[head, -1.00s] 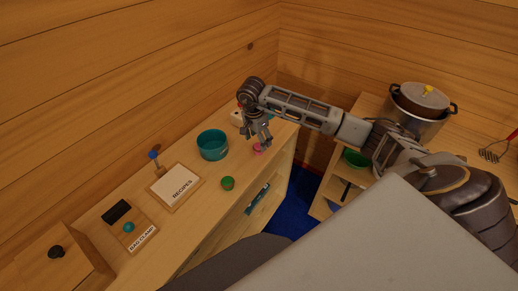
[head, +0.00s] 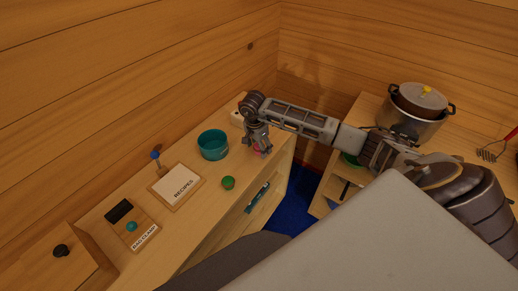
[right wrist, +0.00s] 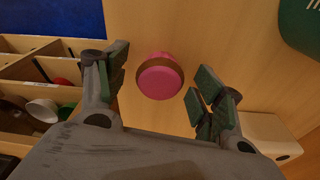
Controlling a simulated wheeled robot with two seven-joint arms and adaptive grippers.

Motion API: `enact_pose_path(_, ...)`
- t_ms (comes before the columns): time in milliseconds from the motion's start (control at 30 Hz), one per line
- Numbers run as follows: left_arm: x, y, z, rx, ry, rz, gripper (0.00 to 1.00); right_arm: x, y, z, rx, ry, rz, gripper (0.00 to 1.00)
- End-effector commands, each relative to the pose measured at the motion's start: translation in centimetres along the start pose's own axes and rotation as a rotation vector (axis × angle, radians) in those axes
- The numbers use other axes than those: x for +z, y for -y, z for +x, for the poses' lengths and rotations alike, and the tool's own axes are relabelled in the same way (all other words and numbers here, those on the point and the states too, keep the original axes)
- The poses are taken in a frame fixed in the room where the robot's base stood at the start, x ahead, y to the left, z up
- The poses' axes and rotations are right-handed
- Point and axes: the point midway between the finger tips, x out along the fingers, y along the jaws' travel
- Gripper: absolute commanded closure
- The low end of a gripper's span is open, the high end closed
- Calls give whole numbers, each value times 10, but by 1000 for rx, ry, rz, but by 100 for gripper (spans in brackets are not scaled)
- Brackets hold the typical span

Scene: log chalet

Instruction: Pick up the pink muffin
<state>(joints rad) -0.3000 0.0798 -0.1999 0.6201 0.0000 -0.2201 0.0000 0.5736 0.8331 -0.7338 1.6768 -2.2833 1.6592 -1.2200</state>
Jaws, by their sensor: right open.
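The pink muffin (right wrist: 160,77) stands on the wooden counter, seen from above between the spread fingers of my right gripper (right wrist: 161,92) in the right wrist view. The fingers are open on both sides of it and I see no contact. In the head view the right gripper (head: 259,149) hangs over the counter's right end, and only a bit of the pink muffin (head: 257,150) shows behind its fingers. My left gripper is not in view.
A teal bowl (head: 213,146) stands just left of the gripper. A small green item (head: 228,183), a recipes board (head: 179,185) and a labelled board (head: 132,226) lie further along the counter. A pot (head: 412,115) stands on the right-hand unit.

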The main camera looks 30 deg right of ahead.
Motion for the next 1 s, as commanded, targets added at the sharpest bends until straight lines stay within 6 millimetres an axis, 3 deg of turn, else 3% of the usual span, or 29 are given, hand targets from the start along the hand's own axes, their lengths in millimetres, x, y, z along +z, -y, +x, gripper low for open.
enact_pose_path(67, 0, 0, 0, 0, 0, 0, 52, 0, 0, 0, 0, 0, 0, 38)
enact_pose_path(400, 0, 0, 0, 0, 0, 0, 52, 0, 0, 0, 0, 0, 0, 81)
enact_pose_path(767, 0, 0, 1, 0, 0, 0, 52, -1, 0, -3, -1, 0, 0, 82)
enact_pose_path(1000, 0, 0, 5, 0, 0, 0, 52, -4, 1, -22, -3, -1, 0, 82)
